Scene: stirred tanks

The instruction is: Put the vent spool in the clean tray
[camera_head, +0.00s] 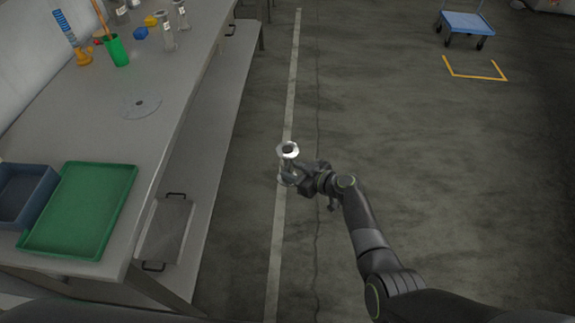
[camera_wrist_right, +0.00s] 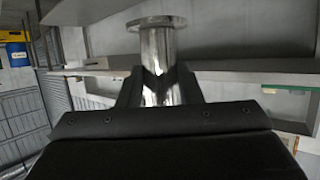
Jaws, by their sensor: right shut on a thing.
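The vent spool (camera_head: 288,150), a shiny metal tube with a flange at each end, is held upright over the floor in the head view. My right gripper (camera_head: 296,176) is shut on its middle. The right wrist view shows the spool (camera_wrist_right: 160,50) between the two dark fingers (camera_wrist_right: 160,88), its upper flange above them. A green tray (camera_head: 80,210) lies empty on the bench at the left; it may be the clean tray, but no label is readable. The spool is right of the bench, apart from it. My left gripper is not in view.
A dark blue bin (camera_head: 24,192) stands left of the green tray. The bench (camera_head: 165,110) also holds a clear disc (camera_head: 141,104), a green cup (camera_head: 117,50) and several small items at the back. The floor around the spool is clear.

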